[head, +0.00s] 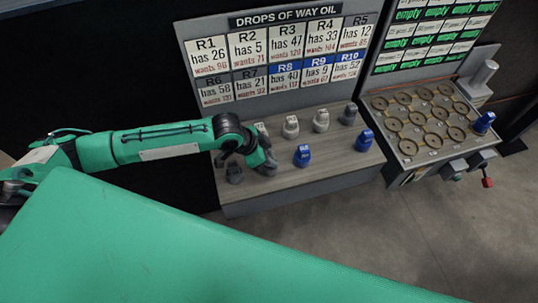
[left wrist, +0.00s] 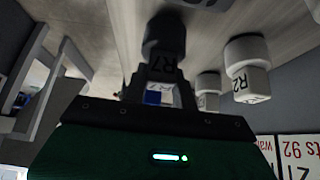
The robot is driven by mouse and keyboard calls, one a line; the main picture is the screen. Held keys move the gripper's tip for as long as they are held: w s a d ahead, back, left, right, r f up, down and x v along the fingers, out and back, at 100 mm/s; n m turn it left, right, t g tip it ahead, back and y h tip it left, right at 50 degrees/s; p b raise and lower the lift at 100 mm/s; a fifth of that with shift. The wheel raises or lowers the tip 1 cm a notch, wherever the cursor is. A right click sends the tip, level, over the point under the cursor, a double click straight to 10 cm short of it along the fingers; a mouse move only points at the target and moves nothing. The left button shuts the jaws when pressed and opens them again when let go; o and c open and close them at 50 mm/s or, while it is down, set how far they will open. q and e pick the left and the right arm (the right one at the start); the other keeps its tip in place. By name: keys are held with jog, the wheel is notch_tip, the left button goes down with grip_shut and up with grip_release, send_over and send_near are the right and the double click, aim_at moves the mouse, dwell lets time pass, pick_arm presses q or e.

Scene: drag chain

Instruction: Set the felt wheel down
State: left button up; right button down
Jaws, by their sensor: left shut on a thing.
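My left gripper (head: 266,164) is low over the left part of the grey shelf (head: 330,168). In the left wrist view, its fingers (left wrist: 160,98) are around a dark grey piece marked R7 (left wrist: 166,45), with a rounded body and a squarer labelled end. I take this to be the felt wheel, though its shape does not make that certain. In the head view the gripper mostly hides it. I cannot tell whether it touches the shelf. My right gripper is not in view.
A dark grey piece (head: 234,173) stands left of the gripper, a blue one (head: 303,155) to its right. White pieces (head: 290,127) stand behind; one marked R2 (left wrist: 246,68) is close by. Another blue piece (head: 364,140) stands farther right. A tray with round seats (head: 425,122) is at right.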

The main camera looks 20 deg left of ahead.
pick_arm(q)
jog(key=o, duration=1)
jog(key=shift+o, duration=0.2)
jog(key=shift+a+r, duration=0.15)
jog(key=shift+r, duration=0.05)
jog(key=b+v, duration=0.1)
jog(key=v, duration=1)
jog(key=shift+s+r, duration=0.2)
jog(key=shift+r, duration=0.15)
jog(key=shift+a, duration=0.1)
